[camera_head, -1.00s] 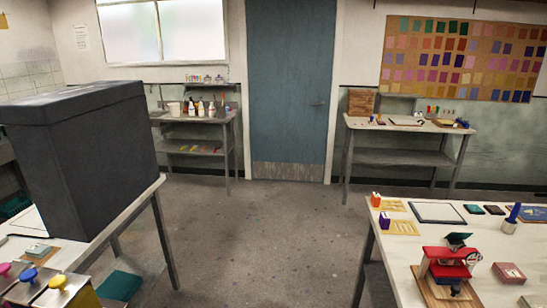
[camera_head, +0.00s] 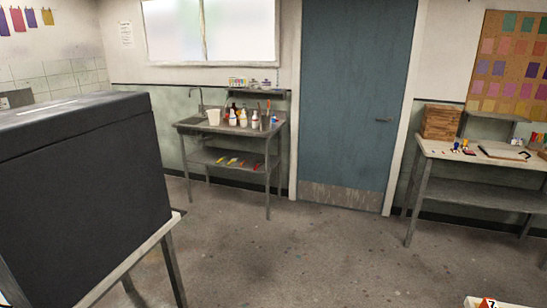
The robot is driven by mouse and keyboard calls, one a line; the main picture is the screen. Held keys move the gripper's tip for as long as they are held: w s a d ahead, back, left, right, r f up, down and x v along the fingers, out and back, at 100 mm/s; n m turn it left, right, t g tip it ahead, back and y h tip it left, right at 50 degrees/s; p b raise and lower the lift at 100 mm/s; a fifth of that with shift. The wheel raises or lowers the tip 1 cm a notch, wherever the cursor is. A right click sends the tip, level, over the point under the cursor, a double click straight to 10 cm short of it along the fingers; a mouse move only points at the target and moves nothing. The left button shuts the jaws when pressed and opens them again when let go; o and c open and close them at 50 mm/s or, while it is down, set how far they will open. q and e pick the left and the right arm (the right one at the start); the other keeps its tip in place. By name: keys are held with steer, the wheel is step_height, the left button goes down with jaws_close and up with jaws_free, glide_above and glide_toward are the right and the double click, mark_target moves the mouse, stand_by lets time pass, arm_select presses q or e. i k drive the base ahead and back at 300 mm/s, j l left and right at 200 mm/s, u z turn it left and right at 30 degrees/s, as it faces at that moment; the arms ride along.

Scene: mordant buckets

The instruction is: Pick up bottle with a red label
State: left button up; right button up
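Several small bottles stand in a cluster on the sink table (camera_head: 233,127) against the back wall. A white bottle (camera_head: 243,119) and another pale bottle (camera_head: 255,120) stand near the middle of the cluster, with another pale bottle (camera_head: 233,117) to their left. Some show reddish or orange parts, but they are too small to tell which one bears a red label. Neither of my grippers is in view.
A big dark box (camera_head: 85,190) on a table fills the left side. A blue door (camera_head: 354,100) is in the back wall. A worktable (camera_head: 480,155) with a wooden box (camera_head: 442,122) stands at right. The grey floor (camera_head: 290,255) between is clear.

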mark_target(255, 122)
steer(key=i+z, duration=0.15)
steer(key=i, duration=0.65)
steer(key=i+j+z, duration=0.15)
steer(key=i, duration=0.7)
steer(key=i+u, duration=0.25)
steer(key=i, duration=0.3)
steer(key=i+l+u, duration=0.1)
steer(key=i+u, duration=0.15)
steer(key=i, duration=0.3)
steer(key=i+l+u, duration=0.25)
steer(key=i, duration=0.3)
